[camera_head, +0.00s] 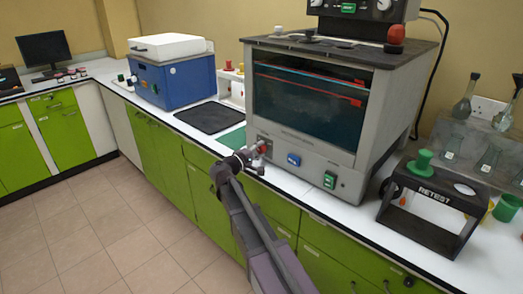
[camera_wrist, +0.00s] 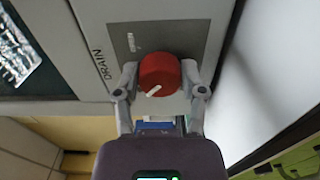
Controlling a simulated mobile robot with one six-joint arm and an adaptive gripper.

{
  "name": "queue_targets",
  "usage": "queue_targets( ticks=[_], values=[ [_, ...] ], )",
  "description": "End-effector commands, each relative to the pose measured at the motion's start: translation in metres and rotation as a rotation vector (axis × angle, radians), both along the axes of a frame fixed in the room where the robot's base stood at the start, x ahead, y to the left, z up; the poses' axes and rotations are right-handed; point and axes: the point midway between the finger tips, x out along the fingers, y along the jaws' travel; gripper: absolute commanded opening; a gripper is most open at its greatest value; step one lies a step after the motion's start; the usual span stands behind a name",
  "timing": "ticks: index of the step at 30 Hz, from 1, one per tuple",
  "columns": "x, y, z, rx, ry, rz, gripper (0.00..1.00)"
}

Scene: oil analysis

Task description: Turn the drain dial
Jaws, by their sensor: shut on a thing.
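The drain dial is a red round knob (camera_wrist: 160,75) with a white pointer line, on a grey plate beside the word DRAIN in the wrist view. The pointer slants toward the lower left of the picture. My gripper (camera_wrist: 160,82) has one finger on each side of the knob and is shut on it. In the head view the red knob (camera_head: 263,149) shows small at the lower left front of the large grey machine (camera_head: 310,140), with my gripper (camera_head: 256,156) at it. The fingers are too small there to make out.
A blue button (camera_head: 294,160) and a green switch (camera_head: 330,180) sit to the right on the same front panel. A black RETEST stand (camera_head: 436,197) stands at the right. A blue box (camera_head: 175,83), a black mat (camera_head: 210,117) and a green mat (camera_head: 234,139) are to the left.

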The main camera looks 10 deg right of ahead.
Motion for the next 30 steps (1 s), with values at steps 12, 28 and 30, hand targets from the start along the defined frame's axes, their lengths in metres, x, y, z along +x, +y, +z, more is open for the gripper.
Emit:
queue_targets(
  ticks=[12,28,30],
  values=[
    [0.0006,0.0019,-0.0002,-0.001,0.003,0.005,0.8],
    [-0.0011,0.0015,0.0,-0.001,0.001,0.001,0.87],
    [-0.0027,0.0035,0.0,-0.001,0.001,0.001,0.87]
  ],
)
